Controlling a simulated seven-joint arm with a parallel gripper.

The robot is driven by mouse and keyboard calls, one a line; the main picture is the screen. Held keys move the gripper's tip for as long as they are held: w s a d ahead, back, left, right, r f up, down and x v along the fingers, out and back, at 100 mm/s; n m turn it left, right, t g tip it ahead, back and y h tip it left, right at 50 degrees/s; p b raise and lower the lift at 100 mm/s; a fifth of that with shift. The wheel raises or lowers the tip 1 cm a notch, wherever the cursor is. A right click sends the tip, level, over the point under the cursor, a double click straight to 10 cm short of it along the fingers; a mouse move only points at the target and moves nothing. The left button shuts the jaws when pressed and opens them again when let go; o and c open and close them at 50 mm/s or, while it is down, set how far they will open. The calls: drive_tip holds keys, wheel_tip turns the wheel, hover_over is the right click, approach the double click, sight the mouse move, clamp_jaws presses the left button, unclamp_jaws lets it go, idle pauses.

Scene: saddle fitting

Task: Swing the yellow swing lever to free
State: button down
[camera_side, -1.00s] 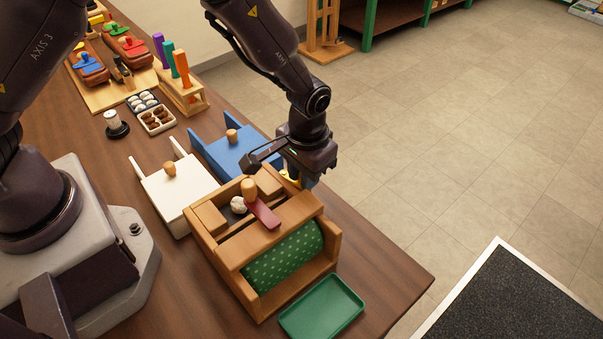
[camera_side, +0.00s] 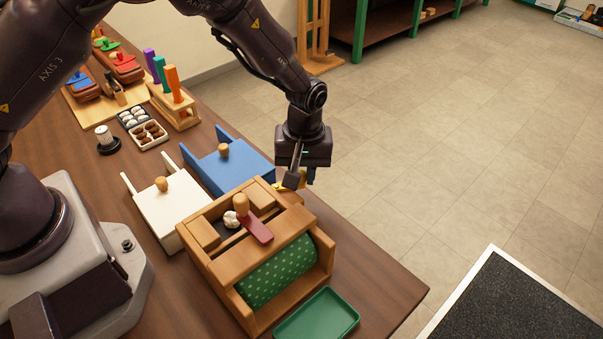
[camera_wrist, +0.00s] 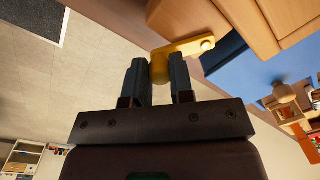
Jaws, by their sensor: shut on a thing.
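The yellow swing lever (camera_wrist: 186,47) sits on the wooden box (camera_side: 211,267), at its far right corner. In the wrist view it has a flat arm with a round pivot at one end and a knob at the other. My gripper (camera_wrist: 160,72) is shut on the knob, one dark finger on each side. In the side view my gripper (camera_side: 292,182) hangs at the box's far corner and hides most of the lever; only a little yellow shows.
The box carries a red lever with a wooden knob (camera_side: 242,204) and a green dotted roll (camera_side: 278,270). A green tray (camera_side: 317,314) lies in front. A white board (camera_side: 170,208) and a blue board (camera_side: 228,168) stand beside the box. Open floor lies to the right.

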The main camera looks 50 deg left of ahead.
drive_tip(key=shift+w+a+r+n, duration=0.1)
drive_tip(key=shift+w+a+n, duration=0.1)
drive_tip(key=shift+n, duration=0.2)
drive_tip(key=c, duration=1.3)
unclamp_jaws()
drive_tip(key=shift+o, duration=0.2)
drive_tip(key=shift+s, duration=0.1)
wheel_tip(320, 180, up, 13)
drive_tip(key=shift+w+d, duration=0.2)
drive_tip(key=shift+w, duration=0.05)
